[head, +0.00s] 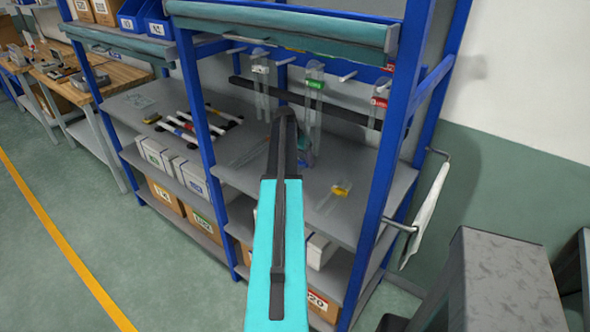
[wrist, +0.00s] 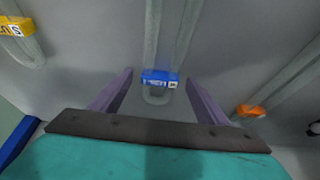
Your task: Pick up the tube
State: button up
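In the wrist view a clear looped tube (wrist: 165,35) with a blue label tag (wrist: 160,77) lies on a grey surface. My gripper (wrist: 158,82) is open, with one purple finger on each side of the blue-tagged tube. I see gaps between both fingers and the tag, so it holds nothing. Another clear tube with a yellow tag (wrist: 15,27) lies at the upper left, and one with an orange tag (wrist: 250,111) at the right. In the head view my arm covers the blue-tagged tube, and the yellow-tagged tube (head: 341,188) shows on the shelf to the right of it.
Tubes with white (head: 260,69), green (head: 315,85) and red (head: 379,101) tags hang from hooks above the grey shelf (head: 245,178). Blue posts (head: 385,180) and a teal upper beam (head: 290,29) frame the rack. Marker-like rods (head: 180,128) lie at left.

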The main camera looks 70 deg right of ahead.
jog(key=c, duration=1.1)
